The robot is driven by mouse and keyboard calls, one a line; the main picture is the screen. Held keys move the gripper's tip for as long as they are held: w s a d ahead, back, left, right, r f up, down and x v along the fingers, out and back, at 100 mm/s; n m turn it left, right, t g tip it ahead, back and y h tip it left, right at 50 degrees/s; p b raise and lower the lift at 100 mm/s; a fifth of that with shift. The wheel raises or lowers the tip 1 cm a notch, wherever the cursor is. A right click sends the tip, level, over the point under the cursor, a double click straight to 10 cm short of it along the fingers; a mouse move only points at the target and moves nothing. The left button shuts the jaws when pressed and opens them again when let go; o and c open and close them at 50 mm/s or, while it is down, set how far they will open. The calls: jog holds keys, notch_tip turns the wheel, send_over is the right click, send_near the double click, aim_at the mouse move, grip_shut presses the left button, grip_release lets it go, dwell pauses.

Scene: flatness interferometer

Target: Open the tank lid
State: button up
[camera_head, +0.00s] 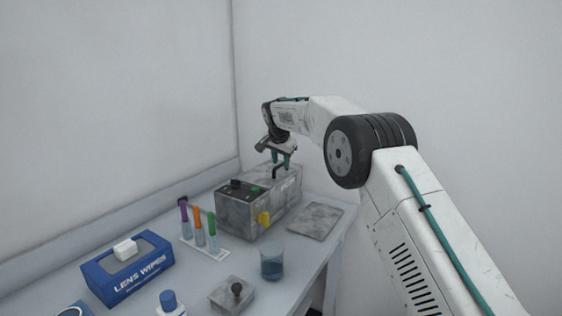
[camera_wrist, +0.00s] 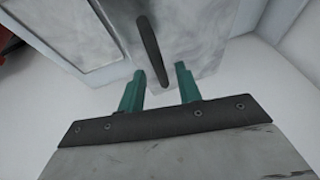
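The tank (camera_head: 250,218) is a grey, marbled box at the back of the bench. My gripper (camera_head: 281,160) is just above the lid, teal fingers pointing down. In the wrist view my gripper (camera_wrist: 159,72) is open, with a gap between the fingers. The dark handle (camera_wrist: 149,45) runs up from this gap across the grey lid (camera_wrist: 190,35). Whether a finger touches the handle cannot be told.
A grey flat plate (camera_head: 316,220) lies right of the tank. A rack with coloured tubes (camera_head: 199,236), a blue lens wipes box (camera_head: 128,272), a beaker (camera_head: 272,262), a small knobbed block (camera_head: 232,295) and a bottle (camera_head: 170,304) stand in front. Walls close off the back.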

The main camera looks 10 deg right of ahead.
jog(key=shift+f, duration=0.1)
grip_shut()
